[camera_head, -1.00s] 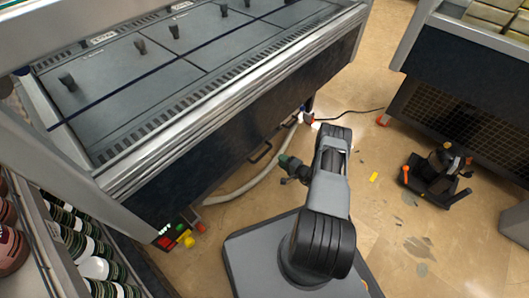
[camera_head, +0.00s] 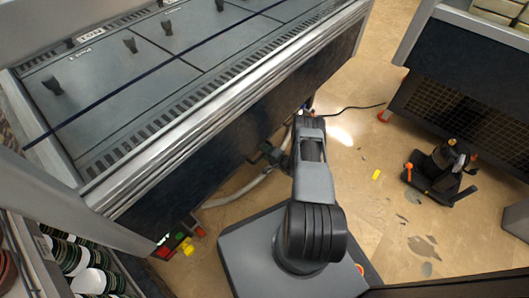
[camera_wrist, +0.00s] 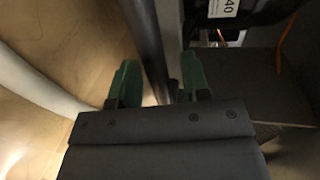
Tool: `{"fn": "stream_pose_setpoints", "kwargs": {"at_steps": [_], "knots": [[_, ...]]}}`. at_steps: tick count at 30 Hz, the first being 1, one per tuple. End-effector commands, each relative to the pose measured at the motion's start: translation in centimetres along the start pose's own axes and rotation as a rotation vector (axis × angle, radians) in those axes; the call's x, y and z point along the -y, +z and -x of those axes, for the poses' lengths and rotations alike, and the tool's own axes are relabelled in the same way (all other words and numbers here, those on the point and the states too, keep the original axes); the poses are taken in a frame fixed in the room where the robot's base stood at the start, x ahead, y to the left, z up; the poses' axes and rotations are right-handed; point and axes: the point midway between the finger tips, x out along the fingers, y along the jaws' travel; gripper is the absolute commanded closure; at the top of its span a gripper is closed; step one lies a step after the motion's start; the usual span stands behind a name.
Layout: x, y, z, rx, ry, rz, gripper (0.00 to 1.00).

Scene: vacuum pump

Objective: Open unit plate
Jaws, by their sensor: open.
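In the wrist view my gripper (camera_wrist: 159,82) shows two green fingertips, apart, one on each side of a long dark bar or panel edge (camera_wrist: 149,45). I cannot tell whether either finger touches it. Right of the bar is a dark recess with a white label marked 40 (camera_wrist: 222,8) and an orange wire (camera_wrist: 288,38). In the head view my gripper (camera_head: 268,153) is low at the dark front of the chest freezer (camera_head: 225,145), partly hidden by my arm. The unit plate's outline is not clear in the head view, and its handle cannot be told from the gripper there.
A pale hose (camera_head: 237,192) runs along the floor by the freezer base. Coloured blocks (camera_head: 182,242) sit at its lower left corner. A black device with orange knobs (camera_head: 440,172) stands on the floor at right. A second freezer (camera_head: 455,75) is at upper right. Floor between is mostly clear.

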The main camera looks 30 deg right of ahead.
Motion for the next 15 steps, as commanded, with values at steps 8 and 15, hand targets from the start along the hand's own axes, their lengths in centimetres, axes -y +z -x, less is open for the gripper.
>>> {"fn": "stream_pose_setpoints", "kwargs": {"at_steps": [8,15], "knots": [[0.00,0.02,0.00,0.001,0.000,0.000,0.73],[0.02,0.15,-0.09,0.004,0.000,0.001,0.96]]}}
